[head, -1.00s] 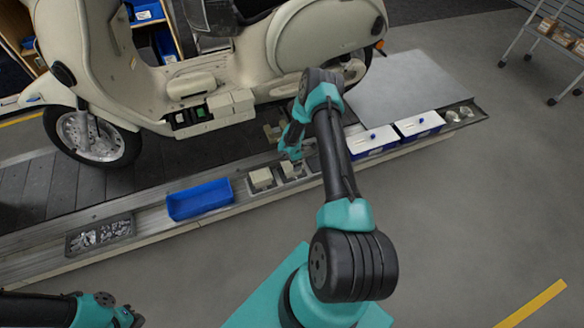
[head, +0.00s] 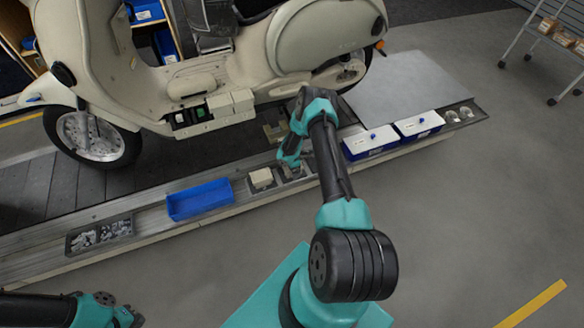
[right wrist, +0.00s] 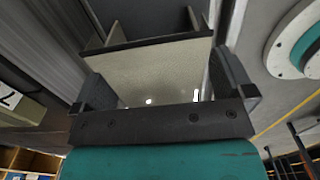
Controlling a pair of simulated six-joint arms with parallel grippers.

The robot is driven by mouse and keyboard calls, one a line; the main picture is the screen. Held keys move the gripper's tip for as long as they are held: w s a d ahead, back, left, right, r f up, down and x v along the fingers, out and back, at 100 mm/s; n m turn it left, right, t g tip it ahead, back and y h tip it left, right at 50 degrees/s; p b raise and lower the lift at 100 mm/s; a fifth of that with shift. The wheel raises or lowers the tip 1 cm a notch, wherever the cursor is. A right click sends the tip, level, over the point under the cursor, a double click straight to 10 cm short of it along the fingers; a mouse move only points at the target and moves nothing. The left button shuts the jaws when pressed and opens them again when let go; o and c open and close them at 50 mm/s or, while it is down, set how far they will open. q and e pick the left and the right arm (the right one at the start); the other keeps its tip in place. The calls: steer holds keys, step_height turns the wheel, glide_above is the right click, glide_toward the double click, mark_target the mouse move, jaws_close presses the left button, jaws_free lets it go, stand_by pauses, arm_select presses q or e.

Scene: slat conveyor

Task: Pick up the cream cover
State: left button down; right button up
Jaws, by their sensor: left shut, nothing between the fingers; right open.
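The cream cover (right wrist: 150,75) shows in the right wrist view, between the two dark fingers of my right gripper (right wrist: 155,55). A dark tray edge crosses its far side. The fingers are open on either side of it; I cannot tell whether they touch it. In the head view my right gripper (head: 290,166) reaches down over a small tray on the conveyor's near rail, and my arm hides most of what is under it. A second cream block (head: 261,178) sits in the compartment just to the left. My left gripper (head: 125,315) is shut and empty at the lower left.
A blue bin (head: 200,199) and a tray of metal parts (head: 100,233) lie left along the rail. Two white-topped blue boxes (head: 370,142) stand to the right. The cream scooter (head: 320,45) is close behind. The near floor is clear.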

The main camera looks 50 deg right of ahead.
steer(key=shift+c, duration=0.2)
stand_by(0.3)
steer(key=c, duration=1)
steer(key=shift+s+r, duration=0.15)
steer(key=shift+r, duration=1.6)
steer(key=s+a+r, duration=0.1)
steer(key=s+a, duration=0.9)
steer(key=a, duration=0.2)
steer(key=shift+s+r, duration=0.15)
steer(key=shift+r, duration=0.05)
